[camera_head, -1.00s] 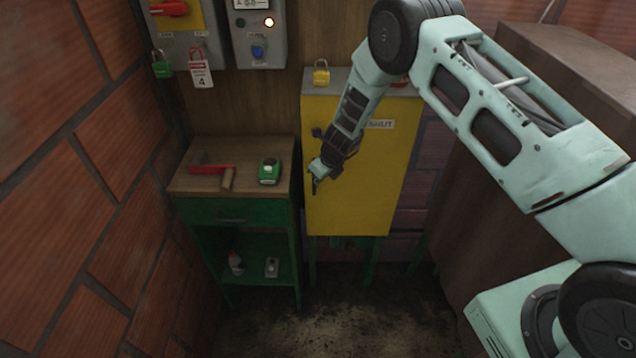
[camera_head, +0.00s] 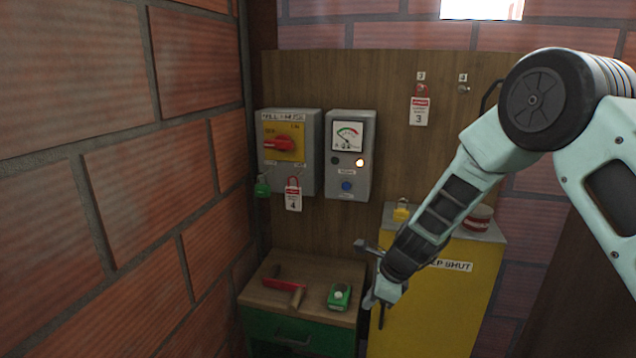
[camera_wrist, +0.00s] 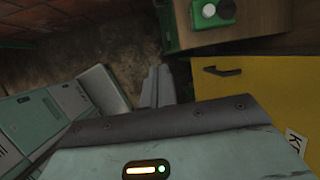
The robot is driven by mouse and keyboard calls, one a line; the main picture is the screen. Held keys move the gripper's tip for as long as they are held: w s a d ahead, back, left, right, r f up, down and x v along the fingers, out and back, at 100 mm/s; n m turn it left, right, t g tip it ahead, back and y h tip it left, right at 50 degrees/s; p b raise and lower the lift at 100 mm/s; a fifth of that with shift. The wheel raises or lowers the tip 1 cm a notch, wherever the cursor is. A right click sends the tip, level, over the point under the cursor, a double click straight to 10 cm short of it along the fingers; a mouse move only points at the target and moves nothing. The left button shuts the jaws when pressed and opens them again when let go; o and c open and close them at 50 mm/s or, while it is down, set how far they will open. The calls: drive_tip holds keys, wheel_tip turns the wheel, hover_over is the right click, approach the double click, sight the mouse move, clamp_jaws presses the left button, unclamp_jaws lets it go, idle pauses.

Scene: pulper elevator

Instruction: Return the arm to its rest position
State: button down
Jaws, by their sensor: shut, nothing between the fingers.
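My arm comes in from the right in the head view and hangs down, bent at the large black joint. My gripper (camera_head: 376,298) is in front of the left edge of the yellow cabinet (camera_head: 432,312), just right of the bench. In the wrist view the two grey fingers (camera_wrist: 157,82) lie together with nothing between them. The dark floor shows beyond them. The yellow cabinet door with its dark handle (camera_wrist: 222,71) is to their right.
A wooden-topped bench (camera_head: 262,290) holds a red-handled tool (camera_head: 284,285) and a green device (camera_head: 340,295). A switch box (camera_head: 305,128) and a meter box (camera_head: 350,155) hang behind. A yellow padlock (camera_head: 401,211) and a red-and-white roll (camera_head: 478,218) sit on the cabinet. A brick wall (camera_head: 100,200) stands left.

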drive_tip(key=s+a+r+n+g+b, duration=0.1)
drive_tip(key=s+a+r+n+b, duration=0.2)
drive_tip(key=s+n, duration=0.5)
drive_tip(key=s+a+r+n+g+b, duration=0.1)
drive_tip(key=s+a+r+n, duration=0.2)
drive_tip(key=s+r+n, duration=0.5)
drive_tip(key=s+d+f+n+h+b, duration=0.1)
drive_tip(key=s+d+n+b, duration=0.1)
drive_tip(key=s+n, duration=0.4)
drive_tip(key=s+d+f+n+h+b, duration=0.1)
drive_tip(key=s+d+n, duration=0.4)
drive_tip(key=s, duration=0.8)
drive_tip(key=shift+s+d+f+n+h+b, duration=0.15)
drive_tip(key=shift+s+n+h+b, duration=0.25)
drive_tip(key=shift+n+h, duration=0.35)
